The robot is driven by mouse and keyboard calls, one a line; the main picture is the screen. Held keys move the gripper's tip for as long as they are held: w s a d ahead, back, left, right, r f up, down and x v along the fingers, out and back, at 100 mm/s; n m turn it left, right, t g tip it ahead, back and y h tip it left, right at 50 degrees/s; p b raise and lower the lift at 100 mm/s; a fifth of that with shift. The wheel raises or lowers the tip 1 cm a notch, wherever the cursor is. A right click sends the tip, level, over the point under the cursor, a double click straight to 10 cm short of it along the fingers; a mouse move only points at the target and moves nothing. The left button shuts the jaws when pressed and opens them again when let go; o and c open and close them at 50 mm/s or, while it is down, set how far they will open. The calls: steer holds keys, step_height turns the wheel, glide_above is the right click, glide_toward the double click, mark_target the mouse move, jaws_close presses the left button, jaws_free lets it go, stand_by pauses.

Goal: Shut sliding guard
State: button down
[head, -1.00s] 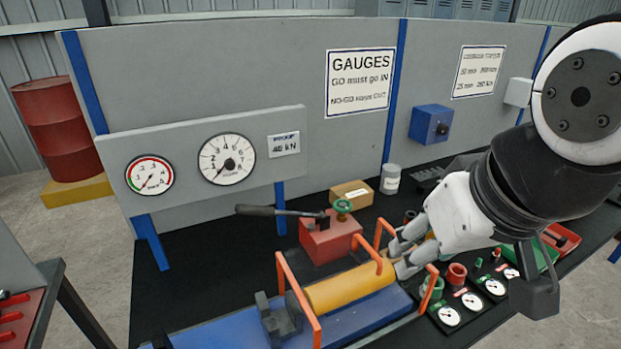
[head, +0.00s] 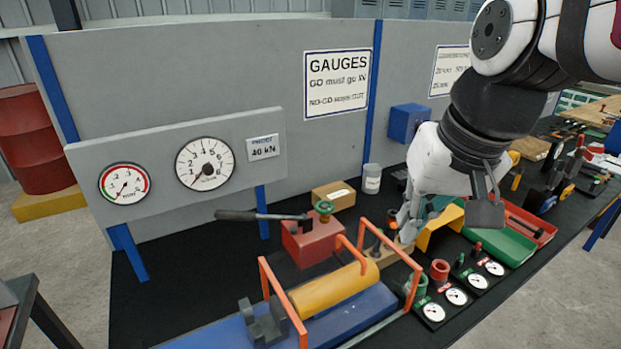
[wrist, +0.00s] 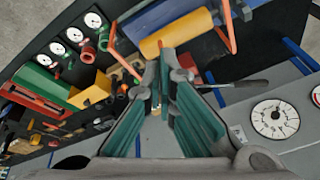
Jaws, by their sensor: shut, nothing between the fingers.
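Orange hoop frames stand over the blue bed (head: 345,318) around a yellow cylinder (head: 330,288). One hoop (head: 283,302) is at the left end and another (head: 391,246) at the right end. They look like the sliding guard's frame; no clear panel can be made out. My gripper (head: 405,236) is shut and empty, just behind the right hoop and apart from the yellow cylinder. In the wrist view my fingertips (wrist: 166,60) come together near the yellow cylinder (wrist: 178,32), with an orange hoop (wrist: 226,28) to the right. Contact with a hoop cannot be told.
A red block with a lever (head: 307,242) stands behind the yellow cylinder. A yellow bracket (head: 440,226), a green tray (head: 500,240) and several small dials (head: 456,296) lie to the right. A cardboard box (head: 333,196) and a grey can (head: 372,178) stand behind.

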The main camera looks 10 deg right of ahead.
steer(key=w+d+f+m+g+y+b, duration=0.1)
steer(key=w+d+f+m+g, duration=0.1)
steer(key=w+d+f+m, duration=0.45)
steer(key=w+d+f+m+g+y, duration=0.1)
steer(key=d+f+m, duration=0.15)
steer(key=d, duration=0.65)
steer(key=w+d+f+m+g+y+b, duration=0.1)
steer(key=w+d+f+m+g+y, duration=0.15)
steer(key=w+d+f, duration=0.4)
steer(key=s+a+f+p, duration=0.3)
steer(key=s+a+f, duration=0.2)
steer(key=a+f, duration=0.1)
steer(key=shift+a+f+t+h, duration=0.15)
steer(key=shift+f+t+h, duration=0.25)
steer(key=shift+f, duration=0.25)
steer(key=shift+m, duration=0.25)
